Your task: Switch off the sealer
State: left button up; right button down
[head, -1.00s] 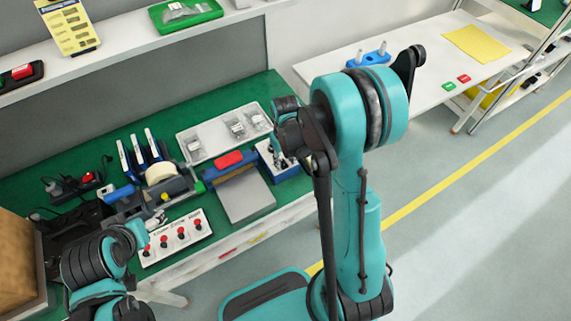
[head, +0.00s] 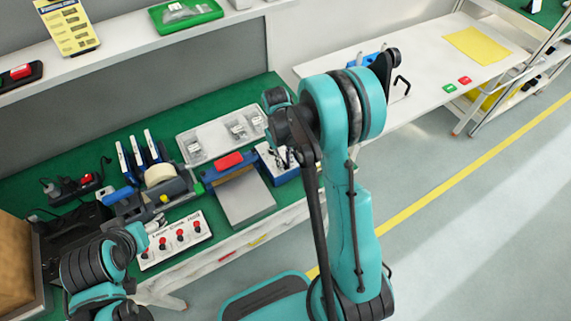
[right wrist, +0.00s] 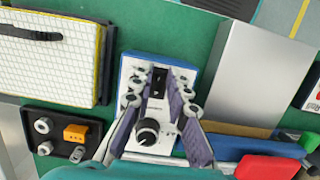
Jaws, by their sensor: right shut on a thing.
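The sealer (head: 229,163) is a blue bar with a red handle and a silver plate on the green bench; it also shows in the right wrist view (right wrist: 258,75), at the right. Beside it stands a blue-edged white control box (right wrist: 150,146) with a black knob (right wrist: 147,132) and a black rocker switch (right wrist: 158,80). My right gripper (right wrist: 168,80) is over this box, its fingertips close together at the switch, partly covering it. In the head view my right gripper (head: 283,158) is small and partly hidden by my arm.
A white tray of bags (head: 222,133) lies behind the sealer. A white panel with red knobs (head: 172,242) and a tape dispenser (head: 165,188) stand to the left. In the wrist view a black tray (right wrist: 62,135) and a yellow-edged pad (right wrist: 50,65) lie at left.

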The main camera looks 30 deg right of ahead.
jog(key=shift+w+g, duration=0.1)
jog(key=shift+g, duration=0.3)
jog(key=c, duration=1.5)
grip_release()
jog(key=shift+o, duration=0.2)
jog(key=shift+w+r, duration=0.1)
jog(key=shift+r, duration=0.05)
jog(key=v, duration=1.1)
jog(key=shift+r, duration=0.35)
jog(key=shift+a+r, duration=0.1)
jog(key=s+a+r+t, duration=0.3)
jog(key=s+t, duration=0.2)
jog(key=s, duration=0.3)
jog(key=s+a+r+t, duration=0.3)
jog(key=s+t, duration=0.2)
jog(key=s, duration=0.2)
jog(key=shift+s+m, duration=0.35)
jog(key=shift+m, duration=0.05)
